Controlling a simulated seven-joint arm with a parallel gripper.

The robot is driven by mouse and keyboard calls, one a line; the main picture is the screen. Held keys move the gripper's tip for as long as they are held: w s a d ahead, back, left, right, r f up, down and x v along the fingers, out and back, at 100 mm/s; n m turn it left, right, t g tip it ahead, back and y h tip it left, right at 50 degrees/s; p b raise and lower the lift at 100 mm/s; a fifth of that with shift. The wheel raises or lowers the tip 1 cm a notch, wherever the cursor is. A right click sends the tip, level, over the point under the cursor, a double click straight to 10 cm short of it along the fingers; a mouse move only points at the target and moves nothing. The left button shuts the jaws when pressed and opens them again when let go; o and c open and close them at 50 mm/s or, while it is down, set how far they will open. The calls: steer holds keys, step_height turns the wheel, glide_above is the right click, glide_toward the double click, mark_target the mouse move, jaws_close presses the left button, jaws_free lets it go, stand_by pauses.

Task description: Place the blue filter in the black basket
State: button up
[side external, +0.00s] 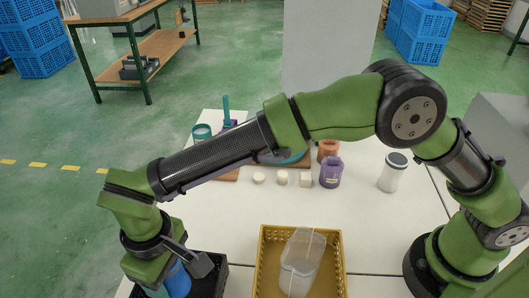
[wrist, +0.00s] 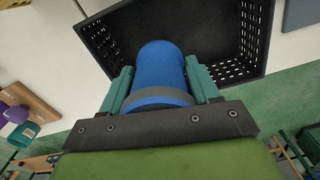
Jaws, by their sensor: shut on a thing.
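The blue filter (wrist: 160,65) is a blue cylinder with a grey band, held between the two green fingers of my gripper (wrist: 158,88) in the wrist view. My gripper is shut on it. The black basket (wrist: 225,15) has slotted walls and lies beyond the filter, whose far end overlaps the basket's interior. In the side external view, the filter (side external: 178,280) shows under my gripper at the bottom left, by the left part of the black basket (side external: 220,284). My wrist hides part of both. I cannot tell whether the filter touches the basket floor.
A yellow basket (side external: 262,240) holding a clear container (side external: 298,268) stands right of the black basket. A purple jar (side external: 330,173), several small white pieces, an orange jar (side external: 328,150) and a white dark-lidded jar (side external: 393,172) stand farther back. The white table between is clear.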

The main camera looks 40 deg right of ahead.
mark_target(178, 290)
steer(key=shift+f, duration=3.05)
steer(key=shift+f, duration=0.1)
steer(key=o, duration=1.1)
steer(key=shift+o, duration=0.2)
